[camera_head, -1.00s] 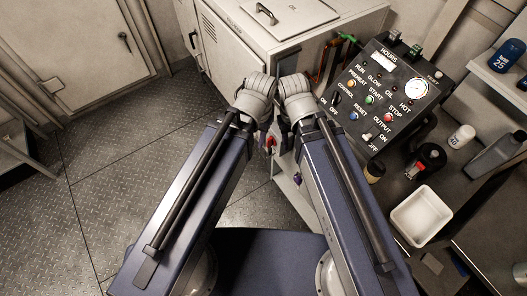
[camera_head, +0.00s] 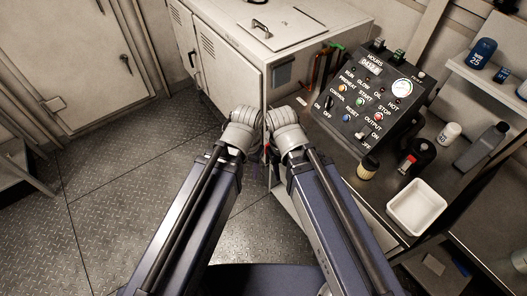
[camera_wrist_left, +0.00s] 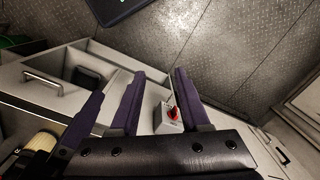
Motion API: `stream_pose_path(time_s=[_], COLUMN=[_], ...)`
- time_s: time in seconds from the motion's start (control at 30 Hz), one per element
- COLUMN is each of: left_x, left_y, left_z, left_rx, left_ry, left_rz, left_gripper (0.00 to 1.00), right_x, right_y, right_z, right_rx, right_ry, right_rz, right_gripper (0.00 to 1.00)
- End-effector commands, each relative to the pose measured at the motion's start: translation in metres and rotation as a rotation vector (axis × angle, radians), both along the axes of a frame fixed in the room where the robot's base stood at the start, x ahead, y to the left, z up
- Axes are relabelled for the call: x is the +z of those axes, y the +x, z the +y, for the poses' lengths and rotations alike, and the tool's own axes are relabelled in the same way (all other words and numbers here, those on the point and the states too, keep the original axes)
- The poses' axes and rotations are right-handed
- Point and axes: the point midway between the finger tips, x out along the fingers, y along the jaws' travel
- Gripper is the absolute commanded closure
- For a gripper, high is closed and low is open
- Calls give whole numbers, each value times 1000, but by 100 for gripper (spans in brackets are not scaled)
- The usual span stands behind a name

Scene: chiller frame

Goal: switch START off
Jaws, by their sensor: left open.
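The START button (camera_head: 360,101) is a small green button on the tilted black control panel (camera_head: 340,131), under its label. Whether it is on or off cannot be told. My left gripper (camera_wrist_left: 155,88) is open, with dark purple fingers apart in the left wrist view. Its wrist shows in the head view, left of and below the panel, not touching it; the fingers are mostly hidden there. My right arm's wrist is beside it, nearer the panel, and its fingers are hidden.
The panel also carries a red STOP button (camera_head: 378,117), a blue RESET button (camera_head: 347,117) and a gauge (camera_head: 402,87). A grey box with a red knob (camera_wrist_left: 172,113) shows beyond my left fingers. A white tray (camera_head: 418,232) and bottles stand right of the panel. Floor at left is clear.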

Motion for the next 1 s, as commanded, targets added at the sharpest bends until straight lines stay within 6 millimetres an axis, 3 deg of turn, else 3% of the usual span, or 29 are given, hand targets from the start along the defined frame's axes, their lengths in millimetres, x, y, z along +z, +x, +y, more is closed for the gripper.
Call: stream_pose_path(time_s=[0.43, 0.7, 1.0], left_x=[-67, -135, -187], left_y=[17, 48, 94], left_z=[-24, -51, -66], left_rx=[-122, -264, -398], left_ry=[-216, -490, -772], left_rz=[-17, -120, -363], left_gripper=[54, 54, 54], right_x=[-70, -157, -253], right_y=[-1, -1, -1], right_z=[0, 0, -1], right_rx=[2, 3, 5], right_ry=[-1, -2, -3], right_rz=[0, -2, -2], right_gripper=[52, 52, 52])
